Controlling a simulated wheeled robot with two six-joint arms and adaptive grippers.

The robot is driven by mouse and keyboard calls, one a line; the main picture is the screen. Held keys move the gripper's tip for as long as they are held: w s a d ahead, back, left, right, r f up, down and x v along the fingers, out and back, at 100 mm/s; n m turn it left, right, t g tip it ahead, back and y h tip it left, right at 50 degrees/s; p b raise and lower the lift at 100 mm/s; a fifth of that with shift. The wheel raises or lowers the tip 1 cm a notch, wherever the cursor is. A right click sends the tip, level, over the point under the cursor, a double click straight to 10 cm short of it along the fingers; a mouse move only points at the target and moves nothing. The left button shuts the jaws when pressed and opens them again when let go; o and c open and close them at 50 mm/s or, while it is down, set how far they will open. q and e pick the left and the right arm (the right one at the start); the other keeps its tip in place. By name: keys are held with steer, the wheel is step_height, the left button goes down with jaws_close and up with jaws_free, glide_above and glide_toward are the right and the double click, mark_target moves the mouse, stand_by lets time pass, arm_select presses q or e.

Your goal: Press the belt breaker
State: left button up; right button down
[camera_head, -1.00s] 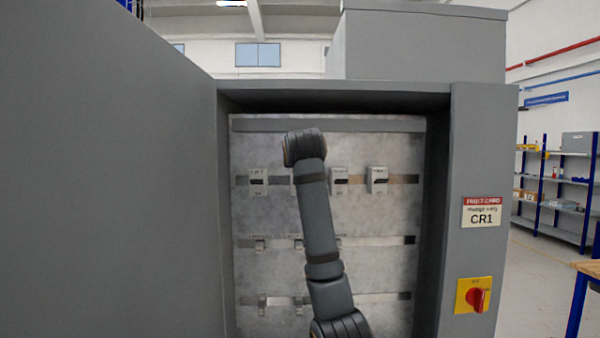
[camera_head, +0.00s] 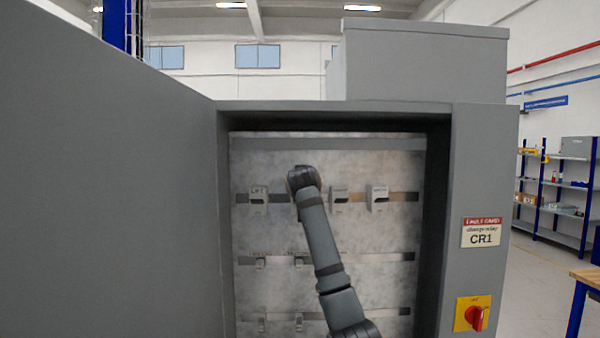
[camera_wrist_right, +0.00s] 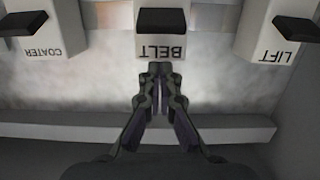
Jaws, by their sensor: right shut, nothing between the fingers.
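The belt breaker (camera_wrist_right: 163,48) is white with a black lever and sits in the middle of the right wrist view, its label upside down. In the head view my right arm hides most or all of it. My right gripper (camera_wrist_right: 161,72) is shut and empty. Its fingertips are at the breaker's label-side edge, away from the lever; I cannot tell whether they touch. In the head view my wrist covers the fingers. My left gripper is not in view.
The lift breaker (camera_head: 258,201) and coater breaker (camera_head: 339,200) flank it, with another breaker (camera_head: 377,199) further right. They share the top rail of an open grey cabinet (camera_head: 470,150). Its door (camera_head: 110,200) stands left. A red rotary switch (camera_head: 476,318) is on the right frame.

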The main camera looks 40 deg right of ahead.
steer(key=f, duration=0.1)
steer(key=s+a+f, duration=0.1)
steer(key=f, duration=0.1)
steer(key=shift+s+a, duration=0.2)
steer(key=shift+s, duration=0.1)
steer(key=shift+w+f, duration=0.1)
